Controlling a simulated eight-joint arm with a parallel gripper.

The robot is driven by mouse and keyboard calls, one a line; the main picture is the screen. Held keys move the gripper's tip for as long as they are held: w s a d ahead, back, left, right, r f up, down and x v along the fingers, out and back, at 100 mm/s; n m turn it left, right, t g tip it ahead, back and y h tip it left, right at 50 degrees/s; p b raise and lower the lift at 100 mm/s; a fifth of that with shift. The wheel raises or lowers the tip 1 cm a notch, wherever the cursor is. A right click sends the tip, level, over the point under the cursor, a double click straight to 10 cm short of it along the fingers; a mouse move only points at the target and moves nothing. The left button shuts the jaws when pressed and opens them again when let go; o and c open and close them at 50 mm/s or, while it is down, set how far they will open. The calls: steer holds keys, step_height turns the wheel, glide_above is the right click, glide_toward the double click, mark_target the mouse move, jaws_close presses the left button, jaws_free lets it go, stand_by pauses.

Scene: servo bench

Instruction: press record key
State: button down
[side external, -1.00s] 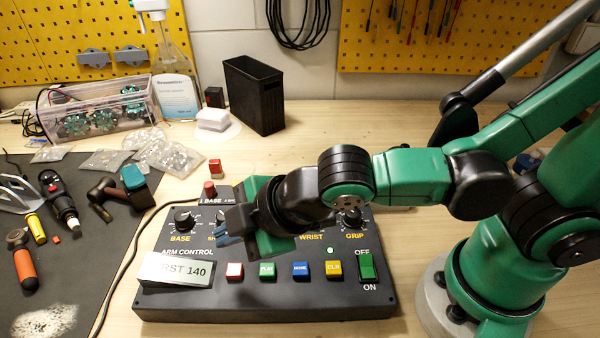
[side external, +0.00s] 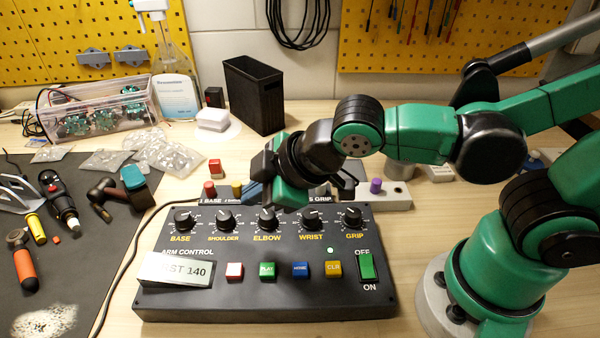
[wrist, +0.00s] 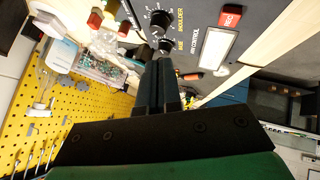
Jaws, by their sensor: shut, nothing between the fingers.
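The record key (side external: 234,270) is the red key at the left end of the key row on the dark control box (side external: 200,305). In the wrist view the red key (wrist: 230,17) shows its REC label near the top. It looks raised in its frame; I cannot tell whether it is down. My gripper (side external: 252,190) is over the back edge of the box, behind the knobs and well apart from the key. In the wrist view its two fingers (wrist: 158,65) lie together, empty. The fingertips are partly hidden in the side view.
Green, blue and yellow keys (side external: 333,268) stand right of the record key, then a green on/off switch (side external: 367,266). A display plate (side external: 176,270) lies to the left. Several knobs (side external: 267,218) stand behind the keys. Small coloured-capped parts (side external: 376,186) sit behind the box.

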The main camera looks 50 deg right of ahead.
steer(key=s+d+r+m+g+h, duration=0.1)
steer(key=d+m+h, duration=0.1)
steer(key=d+m, duration=0.8)
steer(key=d, duration=0.3)
steer(key=shift+d+r+h, duration=0.15)
steer(key=shift+d+h, duration=0.1)
steer(key=shift+h, duration=0.05)
steer(key=shift+s, duration=0.1)
step_height(320, 180, up, 6)
steer(key=n+g, duration=0.7)
steer(key=n, duration=0.2)
glide_above(234, 269)
step_height(234, 269, down, 14)
steer(key=shift+f, duration=0.1)
